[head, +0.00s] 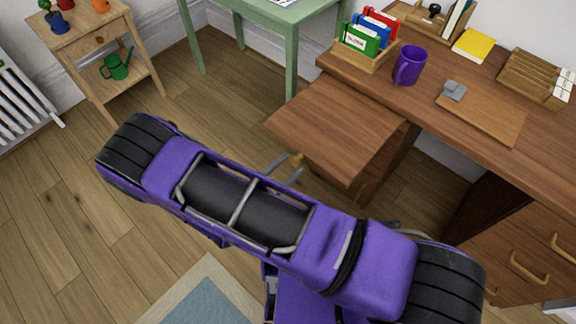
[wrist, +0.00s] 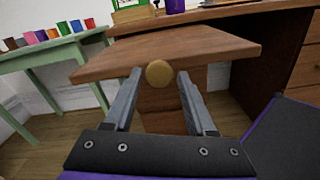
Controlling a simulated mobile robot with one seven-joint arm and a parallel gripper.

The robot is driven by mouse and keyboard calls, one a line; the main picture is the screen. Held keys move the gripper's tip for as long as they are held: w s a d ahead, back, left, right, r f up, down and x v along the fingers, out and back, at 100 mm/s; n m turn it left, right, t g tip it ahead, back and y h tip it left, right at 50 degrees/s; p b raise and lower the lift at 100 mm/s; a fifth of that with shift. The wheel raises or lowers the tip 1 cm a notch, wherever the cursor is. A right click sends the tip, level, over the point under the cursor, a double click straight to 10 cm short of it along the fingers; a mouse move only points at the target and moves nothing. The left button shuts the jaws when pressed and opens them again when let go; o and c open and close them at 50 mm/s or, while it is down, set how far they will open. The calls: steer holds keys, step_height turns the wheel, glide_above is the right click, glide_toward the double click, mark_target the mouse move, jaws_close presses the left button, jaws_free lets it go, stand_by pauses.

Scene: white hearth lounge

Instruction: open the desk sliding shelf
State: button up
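The desk sliding shelf (head: 340,125) is a brown wooden board that sticks well out from the left part of the brown desk (head: 480,115). It also shows in the wrist view (wrist: 205,48). My gripper (head: 287,166) is at the shelf's front edge. In the wrist view my gripper (wrist: 160,73) is open, with one grey finger on each side of the knob and a small gap beside each. My arm hides part of the floor in the head view.
On the desk stand a purple mug (head: 409,66), a wooden file box (head: 364,53) and a brown clipboard (head: 483,116). Desk drawers (head: 525,250) are at lower right. A green table (head: 290,22) stands behind the shelf. Wooden floor (head: 50,200) is clear at left.

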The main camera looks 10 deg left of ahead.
steer(key=v, duration=1.7)
steer(key=shift+s, duration=0.15)
steer(key=shift+a+r, duration=0.1)
steer(key=shift+a, duration=0.05)
